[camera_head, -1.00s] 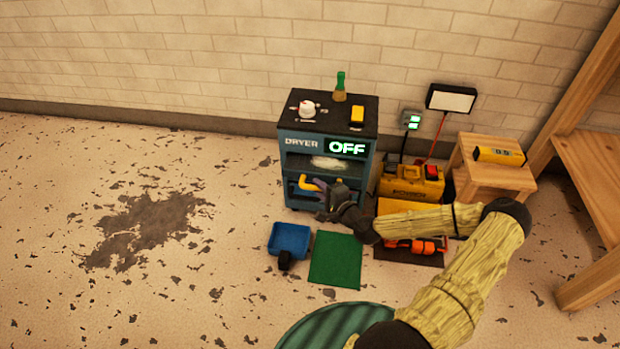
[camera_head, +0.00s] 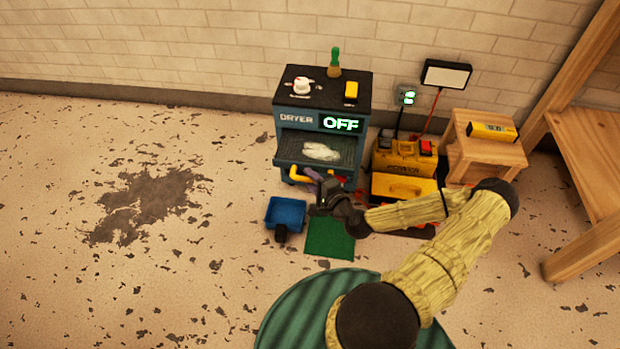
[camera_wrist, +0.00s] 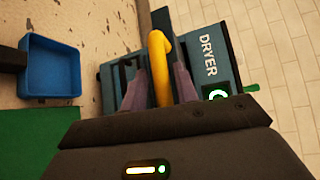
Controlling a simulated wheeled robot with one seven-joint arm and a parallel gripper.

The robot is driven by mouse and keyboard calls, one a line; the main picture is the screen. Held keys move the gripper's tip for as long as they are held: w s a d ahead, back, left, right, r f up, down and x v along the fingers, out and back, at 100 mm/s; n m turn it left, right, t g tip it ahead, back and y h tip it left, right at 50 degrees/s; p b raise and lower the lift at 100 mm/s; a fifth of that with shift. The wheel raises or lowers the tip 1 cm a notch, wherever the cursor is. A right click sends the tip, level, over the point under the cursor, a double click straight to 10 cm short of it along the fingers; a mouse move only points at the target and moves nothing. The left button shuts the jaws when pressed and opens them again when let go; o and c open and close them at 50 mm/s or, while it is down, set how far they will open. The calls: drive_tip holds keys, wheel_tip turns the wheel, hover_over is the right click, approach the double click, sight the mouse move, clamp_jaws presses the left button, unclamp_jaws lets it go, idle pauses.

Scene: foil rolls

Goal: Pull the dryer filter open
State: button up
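The dark teal dryer (camera_head: 282,140) stands against the wall, with a lit green OFF sign (camera_head: 341,124) on its front. Its filter (camera_head: 345,153) is a dark tray that sticks out of the front, with pale lint (camera_head: 321,151) lying on it. The yellow handle (camera_head: 298,175) is at the front, below the tray; it also shows in the wrist view (camera_wrist: 159,55). My gripper (camera_head: 309,175) is at this handle. In the wrist view its two purplish fingers (camera_wrist: 159,82) sit close on both sides of the handle and look shut on it.
A blue bin (camera_head: 285,212) and a green mat (camera_head: 330,237) lie on the floor in front of the dryer. Yellow cases (camera_head: 404,187) and a wooden stool (camera_head: 487,157) stand to the right.

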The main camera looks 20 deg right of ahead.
drive_tip(key=shift+o, duration=0.5)
drive_tip(key=shift+r, duration=0.1)
drive_tip(key=shift+s+r, duration=0.1)
drive_tip(key=shift+s, duration=0.05)
drive_tip(key=p+v, duration=0.5)
drive_tip(key=v, duration=1.2)
